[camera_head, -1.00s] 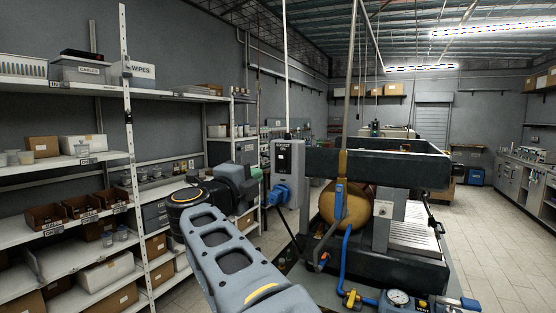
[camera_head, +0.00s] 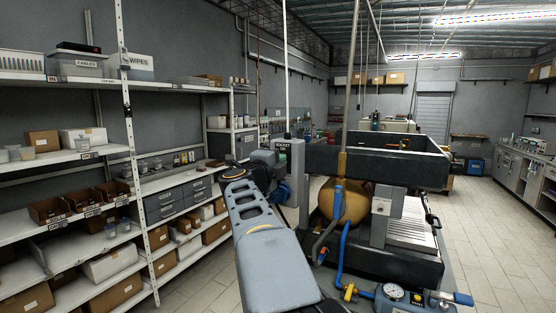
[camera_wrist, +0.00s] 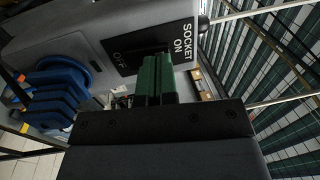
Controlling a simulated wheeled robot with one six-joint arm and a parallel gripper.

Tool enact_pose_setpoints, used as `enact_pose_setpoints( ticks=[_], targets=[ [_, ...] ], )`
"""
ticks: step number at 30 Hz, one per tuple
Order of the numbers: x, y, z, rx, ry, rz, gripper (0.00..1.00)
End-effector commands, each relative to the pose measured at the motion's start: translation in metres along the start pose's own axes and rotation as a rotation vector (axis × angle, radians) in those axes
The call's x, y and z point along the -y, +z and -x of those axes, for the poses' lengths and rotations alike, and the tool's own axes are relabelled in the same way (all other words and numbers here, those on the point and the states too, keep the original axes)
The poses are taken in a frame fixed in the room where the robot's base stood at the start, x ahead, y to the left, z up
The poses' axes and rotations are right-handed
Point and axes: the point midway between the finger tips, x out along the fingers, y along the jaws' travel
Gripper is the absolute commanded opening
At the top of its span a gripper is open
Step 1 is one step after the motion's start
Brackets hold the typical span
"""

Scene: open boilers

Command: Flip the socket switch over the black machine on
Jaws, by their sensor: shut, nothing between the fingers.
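The grey socket box (camera_head: 297,165) stands on a post at the left end of the black machine (camera_head: 400,163).
A blue socket outlet (camera_wrist: 55,90) sticks out of the box beside my gripper. A brass-coloured tank (camera_head: 345,203), blue hoses (camera_head: 343,250) and a pressure gauge (camera_head: 393,291) are at the machine's near side. Shelves (camera_head: 105,156) with boxes line the left. Floor is free at the right.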

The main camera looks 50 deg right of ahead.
Motion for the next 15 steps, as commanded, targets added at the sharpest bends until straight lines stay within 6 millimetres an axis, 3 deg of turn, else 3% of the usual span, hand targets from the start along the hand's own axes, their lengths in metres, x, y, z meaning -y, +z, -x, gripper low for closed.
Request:
enact_pose_setpoints(
  ticks=[15],
  targets=[
    [0.0012, -0.0005, -0.0058, -0.002, 0.000, 0.001, 0.00]
  ],
)
